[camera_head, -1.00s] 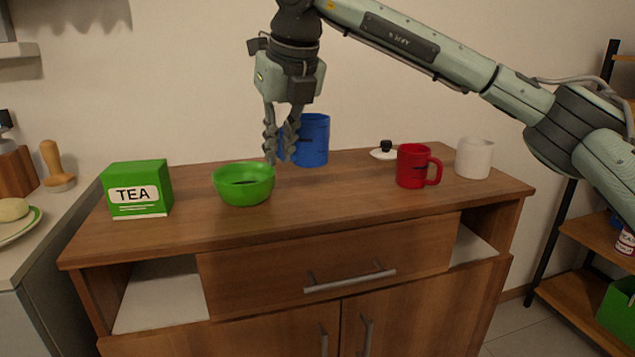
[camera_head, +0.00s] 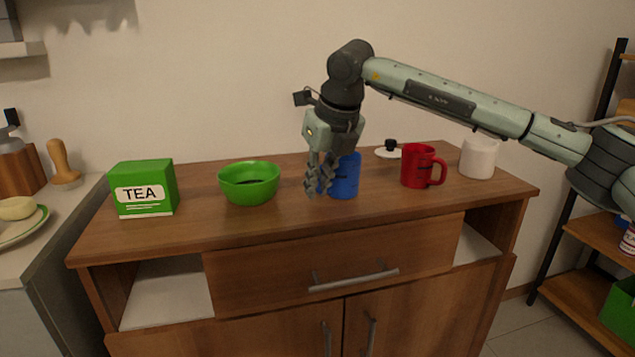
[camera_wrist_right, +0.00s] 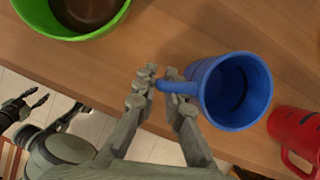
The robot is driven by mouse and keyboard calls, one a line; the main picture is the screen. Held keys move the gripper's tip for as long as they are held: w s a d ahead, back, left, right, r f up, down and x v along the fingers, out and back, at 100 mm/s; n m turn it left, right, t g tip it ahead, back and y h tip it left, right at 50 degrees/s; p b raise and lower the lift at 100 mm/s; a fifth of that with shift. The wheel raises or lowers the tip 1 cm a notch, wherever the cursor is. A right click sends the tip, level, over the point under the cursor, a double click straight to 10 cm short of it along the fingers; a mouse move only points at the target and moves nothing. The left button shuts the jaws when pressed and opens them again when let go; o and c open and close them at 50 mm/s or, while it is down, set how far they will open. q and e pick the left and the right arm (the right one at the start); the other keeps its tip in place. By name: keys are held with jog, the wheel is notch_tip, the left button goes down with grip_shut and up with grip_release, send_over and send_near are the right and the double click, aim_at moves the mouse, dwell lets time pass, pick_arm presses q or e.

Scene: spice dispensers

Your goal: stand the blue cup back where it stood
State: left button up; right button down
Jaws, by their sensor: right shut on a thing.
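The blue cup (camera_head: 346,178) is upright at the wooden cabinet top (camera_head: 290,222), between the green bowl and the red mug. My right gripper (camera_head: 318,192) points down at the cup's left side. In the right wrist view the fingers (camera_wrist_right: 158,84) are shut on the handle of the blue cup (camera_wrist_right: 236,92), whose empty inside shows. I cannot tell whether its base touches the wood. My left gripper (camera_wrist_right: 27,103) shows only in the right wrist view, low beyond the cabinet's front edge, its fingers apart and empty.
A green bowl (camera_head: 249,184) and a green tea box (camera_head: 143,190) stand to the left. A red mug (camera_head: 417,167) is close on the right, with a white canister (camera_head: 478,158) beyond it. A white lid with a black knob (camera_head: 388,150) lies behind. The wood in front is clear.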

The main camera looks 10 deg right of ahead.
jog(key=shift+f, duration=0.1)
jog(key=c, duration=1.6)
grip_release()
jog(key=shift+s+r, duration=0.1)
jog(key=shift+r, duration=0.3)
pick_arm(q)
notch_tip(320, 180, up, 2)
jog(key=shift+a+r+b, duration=0.1)
jog(key=shift+r+b, duration=0.1)
jog(key=shift+b, duration=0.25)
pick_arm(e)
jog(key=v, duration=1.1)
jog(key=shift+s+r, duration=0.15)
jog(key=shift+r, duration=0.1)
